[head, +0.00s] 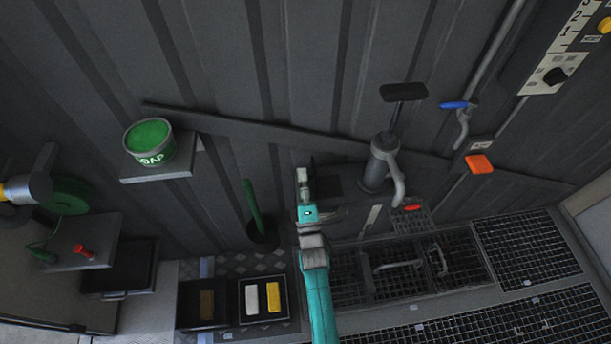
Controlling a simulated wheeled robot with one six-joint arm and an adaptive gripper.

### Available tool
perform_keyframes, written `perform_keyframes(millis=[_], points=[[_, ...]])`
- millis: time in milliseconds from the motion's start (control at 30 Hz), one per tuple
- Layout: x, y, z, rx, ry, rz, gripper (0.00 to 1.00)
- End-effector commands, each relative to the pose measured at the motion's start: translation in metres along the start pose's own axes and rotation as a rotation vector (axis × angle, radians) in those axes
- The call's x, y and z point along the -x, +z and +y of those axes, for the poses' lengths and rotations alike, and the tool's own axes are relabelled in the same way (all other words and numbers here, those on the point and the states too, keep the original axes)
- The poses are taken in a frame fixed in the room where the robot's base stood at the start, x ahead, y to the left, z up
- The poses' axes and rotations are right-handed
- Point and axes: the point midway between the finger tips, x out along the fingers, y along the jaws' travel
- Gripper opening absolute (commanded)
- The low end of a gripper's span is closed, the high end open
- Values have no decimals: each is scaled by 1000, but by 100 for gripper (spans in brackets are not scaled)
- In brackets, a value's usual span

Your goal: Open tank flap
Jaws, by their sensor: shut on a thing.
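My gripper (304,188) is at the end of my teal arm, in the middle of the head view, beside a dark box-like part (328,179) on the wall. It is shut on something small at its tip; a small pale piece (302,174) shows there. My gripper and arm partly cover this spot. I cannot tell for sure which part is the tank flap, or whether it is open or shut.
A hand pump (381,165) stands just right of my gripper. A green bucket (149,142) sits on a shelf at left. A green rod (252,208) stands in a dark pot. Trays with sponge-like blocks (274,298) lie below. Floor grates (527,250) fill the lower right.

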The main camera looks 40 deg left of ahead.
Motion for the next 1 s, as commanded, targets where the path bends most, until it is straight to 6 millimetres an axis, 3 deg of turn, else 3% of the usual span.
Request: perform_keyframes(millis=[500, 533, 600, 1000], points=[[-2, -1, 2, 19, 6, 6, 0], [-2, -1, 2, 19, 6, 6, 38], [-2, -1, 2, 18, 6, 6, 55], [5, -1, 0, 17, 1, 7, 55]])
